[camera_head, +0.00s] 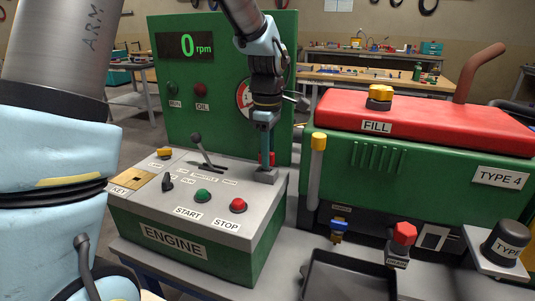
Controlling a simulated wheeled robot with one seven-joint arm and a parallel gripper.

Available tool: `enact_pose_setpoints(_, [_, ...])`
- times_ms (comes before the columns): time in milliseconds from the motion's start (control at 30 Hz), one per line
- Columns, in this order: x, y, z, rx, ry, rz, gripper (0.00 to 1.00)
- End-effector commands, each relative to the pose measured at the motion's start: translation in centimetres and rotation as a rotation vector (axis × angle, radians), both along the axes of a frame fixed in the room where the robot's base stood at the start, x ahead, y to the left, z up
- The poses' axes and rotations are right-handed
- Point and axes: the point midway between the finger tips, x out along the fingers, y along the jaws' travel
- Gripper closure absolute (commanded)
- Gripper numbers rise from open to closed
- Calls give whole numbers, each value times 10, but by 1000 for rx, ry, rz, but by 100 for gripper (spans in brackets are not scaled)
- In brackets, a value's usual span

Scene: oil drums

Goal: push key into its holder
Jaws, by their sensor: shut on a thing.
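My gripper (265,148) points straight down over the right back corner of the engine console. Its fingers are together on a small red piece, which I take to be the key (268,159). The fingers hide most of it. Directly below is a small grey block (266,176) on the console top, which looks like the holder. The red piece is right at the block's top; I cannot tell how far it is in. A brass plate (132,178) with a KEY label lies at the console's left end.
The engine console (182,243) carries a throttle lever (201,153), a black knob (167,182), a green START button (203,195) and a red STOP button (238,205). A green panel reading 0 rpm stands behind. A red-topped machine (430,125) stands close on the right, with a yellow-capped post (318,150).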

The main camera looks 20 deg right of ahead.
Motion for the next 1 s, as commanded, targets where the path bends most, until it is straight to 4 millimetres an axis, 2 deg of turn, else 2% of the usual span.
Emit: enact_pose_setpoints(1000, [0, 0, -10, 0, 0, 0, 100])
